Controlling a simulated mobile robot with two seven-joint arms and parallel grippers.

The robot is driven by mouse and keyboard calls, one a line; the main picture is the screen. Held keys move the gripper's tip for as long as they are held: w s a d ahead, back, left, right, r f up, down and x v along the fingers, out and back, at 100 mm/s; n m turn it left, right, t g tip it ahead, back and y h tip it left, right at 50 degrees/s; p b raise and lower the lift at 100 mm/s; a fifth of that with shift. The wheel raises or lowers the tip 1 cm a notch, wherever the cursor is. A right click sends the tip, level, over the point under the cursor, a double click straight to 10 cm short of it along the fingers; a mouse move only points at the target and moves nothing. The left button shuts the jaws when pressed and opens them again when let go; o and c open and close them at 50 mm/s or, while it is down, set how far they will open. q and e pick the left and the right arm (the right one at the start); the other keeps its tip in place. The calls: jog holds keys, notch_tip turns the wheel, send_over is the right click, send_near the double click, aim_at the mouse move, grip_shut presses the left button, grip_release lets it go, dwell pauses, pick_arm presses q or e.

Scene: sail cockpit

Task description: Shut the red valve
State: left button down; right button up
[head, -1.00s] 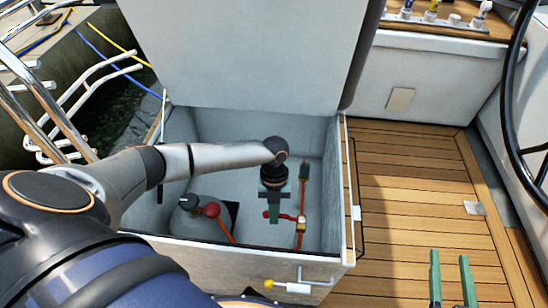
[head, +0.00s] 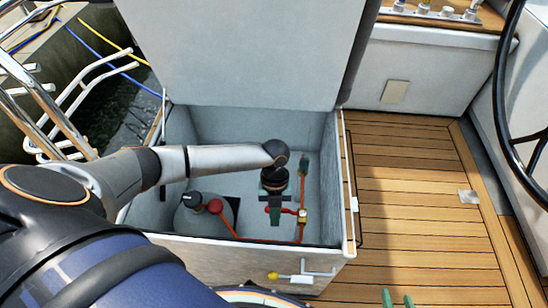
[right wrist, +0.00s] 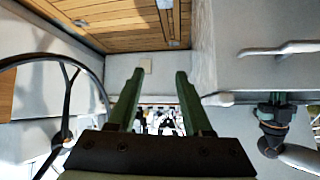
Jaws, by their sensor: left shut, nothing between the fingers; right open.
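The red valve handle (head: 289,211) shows as a short red bar to the left of a brass fitting (head: 303,216), inside the open locker. My left gripper (head: 274,219) points down into the locker, shut and empty, just left of the fitting. It overlaps the handle's left end in the head view, and I cannot tell if they touch. The left gripper also shows at the right of the right wrist view (right wrist: 276,113). My right gripper (head: 397,298) is open and empty at the bottom of the head view, over the deck. Its two green fingers show in the right wrist view (right wrist: 158,78).
The locker (head: 240,256) has a raised lid (head: 240,55) behind my left arm. A grey gas bottle (head: 190,222) with a red regulator (head: 215,206) stands inside, left of my gripper. A steering wheel (head: 507,100) is at right.

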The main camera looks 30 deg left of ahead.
pick_arm(q)
jog(key=p+v, duration=0.1)
jog(key=v, duration=0.6)
jog(key=shift+r, duration=0.2)
jog(key=shift+w+d, duration=0.1)
